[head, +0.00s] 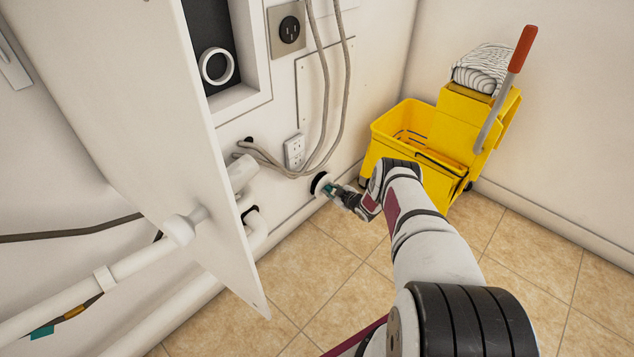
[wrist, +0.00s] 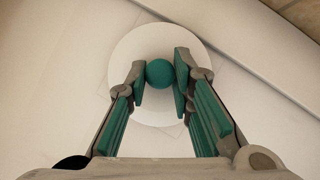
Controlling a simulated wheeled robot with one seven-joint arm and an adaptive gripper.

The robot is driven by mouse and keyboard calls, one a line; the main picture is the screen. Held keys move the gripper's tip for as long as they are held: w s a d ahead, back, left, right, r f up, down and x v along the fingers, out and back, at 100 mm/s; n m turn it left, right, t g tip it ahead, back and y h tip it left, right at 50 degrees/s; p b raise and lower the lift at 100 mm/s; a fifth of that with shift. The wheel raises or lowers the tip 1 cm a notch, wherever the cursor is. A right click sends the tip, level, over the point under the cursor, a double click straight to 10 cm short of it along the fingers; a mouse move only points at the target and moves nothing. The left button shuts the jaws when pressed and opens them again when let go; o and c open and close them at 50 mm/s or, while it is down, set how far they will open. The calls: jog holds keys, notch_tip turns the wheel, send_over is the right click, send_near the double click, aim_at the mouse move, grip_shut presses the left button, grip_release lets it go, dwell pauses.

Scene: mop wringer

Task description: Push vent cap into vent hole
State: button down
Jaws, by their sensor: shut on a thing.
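The vent cap (wrist: 150,42) is a white round disc with a teal ball knob (wrist: 159,73) in the wrist view. My gripper (wrist: 161,82) is shut on the knob, one finger on each side. In the head view the cap (head: 323,188) is at the low part of the white wall, in front of my gripper (head: 331,190). The dark vent hole (head: 316,181) shows as a black edge on the cap's left side. The cap hides the rest of the hole. I cannot tell how deep the cap sits, or whether it touches the rim.
A white panel (head: 140,110) and pipes (head: 130,268) are at the left. Grey cables (head: 323,85) hang above the hole near an outlet (head: 295,152). Tiled floor (head: 315,260) is free below.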

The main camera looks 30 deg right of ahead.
jog(key=shift+w+a, duration=0.2)
jog(key=shift+w, duration=0.45)
jog(key=shift+w+a, duration=0.2)
jog(key=shift+w, duration=0.45)
dwell(0.6)
jog(key=c, duration=1.3)
grip_release()
jog(key=shift+s, duration=0.1)
